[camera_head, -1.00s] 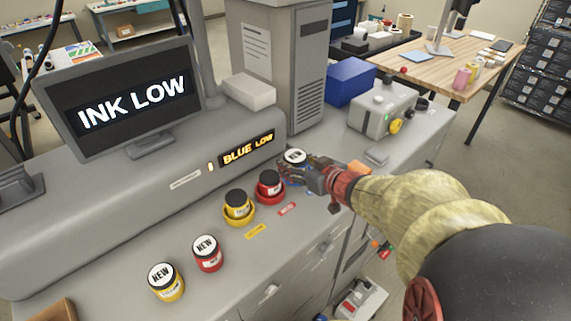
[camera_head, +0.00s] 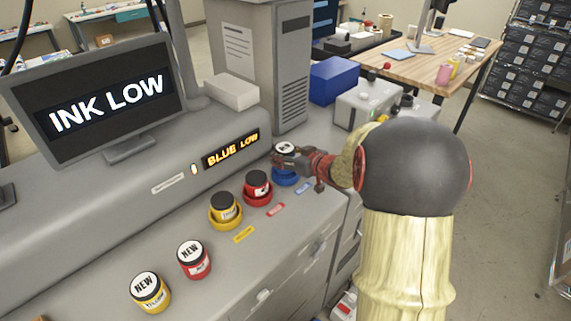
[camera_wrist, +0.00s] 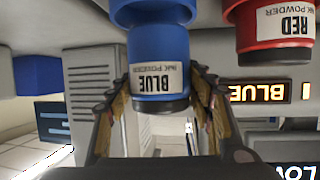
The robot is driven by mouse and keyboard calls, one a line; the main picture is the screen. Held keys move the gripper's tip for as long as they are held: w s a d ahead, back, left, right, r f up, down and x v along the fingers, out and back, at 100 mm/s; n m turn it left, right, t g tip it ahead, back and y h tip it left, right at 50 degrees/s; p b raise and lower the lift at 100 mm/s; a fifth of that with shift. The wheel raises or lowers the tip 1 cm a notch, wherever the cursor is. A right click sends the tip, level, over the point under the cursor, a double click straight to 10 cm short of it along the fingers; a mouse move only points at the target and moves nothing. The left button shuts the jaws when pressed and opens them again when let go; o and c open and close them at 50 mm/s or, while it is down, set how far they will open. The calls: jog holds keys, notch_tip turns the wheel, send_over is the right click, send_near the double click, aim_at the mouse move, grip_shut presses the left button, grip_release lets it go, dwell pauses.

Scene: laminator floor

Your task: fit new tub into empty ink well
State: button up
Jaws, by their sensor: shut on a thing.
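A blue tub (camera_wrist: 158,84) labelled BLUE INK POWDER is between the fingers of my gripper (camera_head: 290,160), which is shut on it. Its white NEW lid (camera_head: 285,147) shows in the head view. The blue ink well (camera_head: 285,178) is directly below the tub, at the right end of the row of wells. In the wrist view the blue well (camera_wrist: 152,12) meets the tub's base at the top of the picture. The tub looks upright and in line with the well. I cannot tell how deep it sits.
The red well (camera_head: 257,199) with a red tub and the yellow well (camera_head: 226,223) with a yellow tub stand to the left. A red NEW tub (camera_head: 194,259) and a yellow NEW tub (camera_head: 150,291) stand nearer the front. The display (camera_head: 231,150) reads BLUE LOW.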

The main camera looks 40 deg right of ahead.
jog(key=shift+w+d+f, duration=0.15)
jog(key=shift+w+f, duration=0.05)
jog(key=shift+f, duration=0.15)
jog(key=shift+w+d+f+b, duration=0.1)
jog(key=shift+f+b, duration=0.4)
jog(key=shift+f, duration=1.05)
jog(key=shift+f, duration=0.1)
jog(key=shift+f, duration=0.25)
jog(key=o, duration=1.4)
